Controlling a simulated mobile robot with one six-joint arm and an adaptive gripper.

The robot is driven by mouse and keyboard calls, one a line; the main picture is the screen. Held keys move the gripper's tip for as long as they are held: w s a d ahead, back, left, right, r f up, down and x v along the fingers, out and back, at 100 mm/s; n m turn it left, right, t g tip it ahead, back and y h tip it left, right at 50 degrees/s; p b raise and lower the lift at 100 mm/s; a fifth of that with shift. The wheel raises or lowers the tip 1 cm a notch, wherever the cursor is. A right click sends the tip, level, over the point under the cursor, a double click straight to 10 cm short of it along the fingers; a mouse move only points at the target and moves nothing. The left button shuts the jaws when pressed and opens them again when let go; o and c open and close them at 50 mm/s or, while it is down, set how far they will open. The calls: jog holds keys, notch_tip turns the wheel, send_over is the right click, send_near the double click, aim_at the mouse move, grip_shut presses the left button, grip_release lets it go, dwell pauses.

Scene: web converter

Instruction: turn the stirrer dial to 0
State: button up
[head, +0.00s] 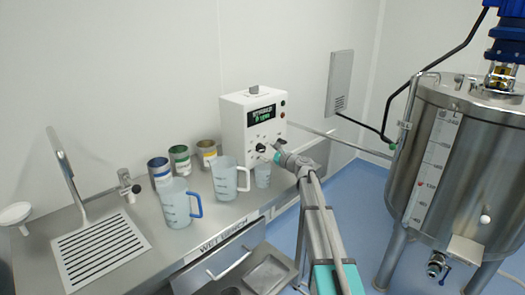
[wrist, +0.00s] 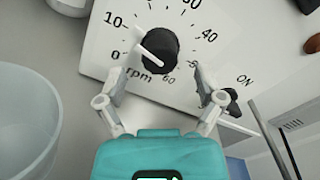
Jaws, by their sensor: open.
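The stirrer dial is a black knob (wrist: 158,50) with a white pointer line, on a white panel marked rpm. The pointer's visible end faces left, between the 0 and 10 marks. In the head view the dial (head: 261,147) shows small and dark on the front of the white control box (head: 234,125). My gripper (wrist: 156,73) is open and empty, its fingers apart at the lower left and lower right of the dial. I see no clear contact with it. In the head view my gripper (head: 274,152) is close to the box front.
A black switch (wrist: 233,101) marked ON sits beside the right finger. Several cans (head: 181,160) stand behind. A steel tank (head: 460,165) is at the right.

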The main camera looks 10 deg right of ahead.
aim_at(264, 150)
jog(key=shift+x, duration=1.5)
jog(key=c, duration=1.1)
jog(key=shift+c, duration=0.2)
jog(key=shift+n, duration=0.4)
jog(key=n, duration=1)
jog(key=shift+r, duration=0.1)
